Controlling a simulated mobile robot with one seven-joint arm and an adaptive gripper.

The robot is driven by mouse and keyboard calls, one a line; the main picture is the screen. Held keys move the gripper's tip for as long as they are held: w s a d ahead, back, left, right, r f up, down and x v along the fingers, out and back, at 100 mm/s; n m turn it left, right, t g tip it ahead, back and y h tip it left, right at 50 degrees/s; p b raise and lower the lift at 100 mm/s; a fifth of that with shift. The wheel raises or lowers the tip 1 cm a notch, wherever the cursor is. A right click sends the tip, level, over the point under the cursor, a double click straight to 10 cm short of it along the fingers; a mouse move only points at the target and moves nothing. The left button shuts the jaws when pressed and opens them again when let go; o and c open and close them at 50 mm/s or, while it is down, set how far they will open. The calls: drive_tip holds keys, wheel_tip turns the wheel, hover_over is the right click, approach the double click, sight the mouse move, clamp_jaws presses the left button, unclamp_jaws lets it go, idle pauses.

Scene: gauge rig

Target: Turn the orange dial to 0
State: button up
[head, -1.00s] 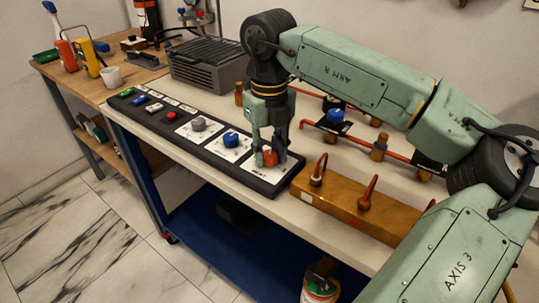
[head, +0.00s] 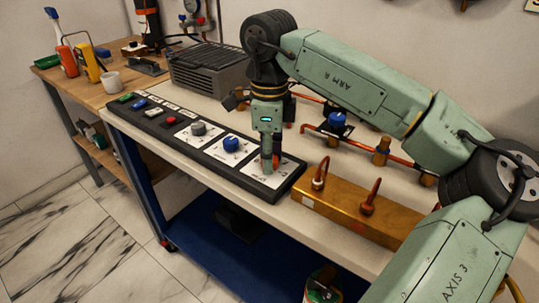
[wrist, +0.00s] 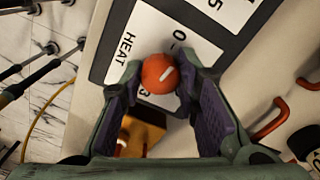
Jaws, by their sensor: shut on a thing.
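The orange dial (wrist: 160,73) is a round knob with a white pointer line, on a white plate (wrist: 188,42) marked HEAT. In the wrist view its line slants toward the upper right, and a 0 is printed above the dial, slightly right. A 3 shows to its lower left. My gripper (wrist: 160,70) points down over the dial, its two fingertips closed on opposite sides of it. In the head view my gripper (head: 270,160) stands at the right end of the black panel (head: 237,179) and hides most of the dial.
A blue dial (head: 231,144) and a grey dial (head: 199,128) sit left along the panel. A red button (head: 171,119) is farther left. A brass block with copper hooks (head: 345,205) stands close on the right. Copper pipes with a blue valve (head: 337,118) lie behind.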

drive_tip(key=shift+n, duration=1.1)
drive_tip(key=o, duration=1.2)
drive_tip(key=shift+c, duration=0.2)
wheel_tip(320, 180, up, 12)
